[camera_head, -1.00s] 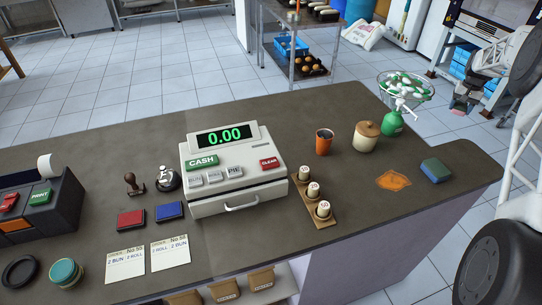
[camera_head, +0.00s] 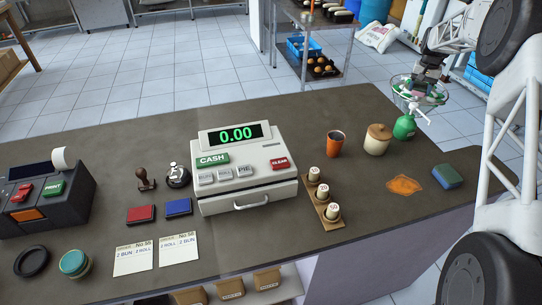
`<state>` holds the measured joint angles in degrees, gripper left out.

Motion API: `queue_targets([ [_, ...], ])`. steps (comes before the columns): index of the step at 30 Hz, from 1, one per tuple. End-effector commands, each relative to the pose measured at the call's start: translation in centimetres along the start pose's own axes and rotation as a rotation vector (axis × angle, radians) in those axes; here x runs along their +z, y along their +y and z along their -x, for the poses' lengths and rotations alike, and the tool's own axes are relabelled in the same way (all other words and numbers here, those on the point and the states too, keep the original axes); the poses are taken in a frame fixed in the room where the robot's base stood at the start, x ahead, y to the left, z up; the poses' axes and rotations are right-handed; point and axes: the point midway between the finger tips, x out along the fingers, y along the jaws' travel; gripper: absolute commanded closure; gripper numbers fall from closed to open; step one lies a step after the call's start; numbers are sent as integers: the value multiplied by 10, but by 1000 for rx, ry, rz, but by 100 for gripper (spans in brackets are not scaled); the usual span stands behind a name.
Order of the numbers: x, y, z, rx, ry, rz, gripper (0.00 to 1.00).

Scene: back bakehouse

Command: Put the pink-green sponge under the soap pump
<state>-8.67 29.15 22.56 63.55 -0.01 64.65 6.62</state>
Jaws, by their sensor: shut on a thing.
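My gripper (camera_head: 424,86) is at the upper right, over the bowl behind the soap pump. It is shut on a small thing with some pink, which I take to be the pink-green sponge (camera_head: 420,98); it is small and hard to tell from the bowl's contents. The soap pump (camera_head: 404,127) is a green bottle with a white pump head. It stands upright at the counter's back right edge, nearer to the camera than my gripper. What lies beneath its nozzle is not clear.
A blue-green sponge (camera_head: 447,176) and an orange patch (camera_head: 404,185) lie on the counter's right end. A lidded jar (camera_head: 377,139) and an orange cup (camera_head: 335,144) stand left of the pump. The till (camera_head: 245,190) is mid-counter. The wire bowl (camera_head: 446,101) holds several green and white pieces.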

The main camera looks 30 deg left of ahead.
Motion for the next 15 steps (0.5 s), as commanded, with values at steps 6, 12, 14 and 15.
queue_targets([
  [6,28,-79,6,0,-1,64,65],
  [12,58,-145,9,0,-2,121,65],
  [14,67,-164,11,0,-1,138,65],
  [15,74,-177,12,0,0,149,65],
])
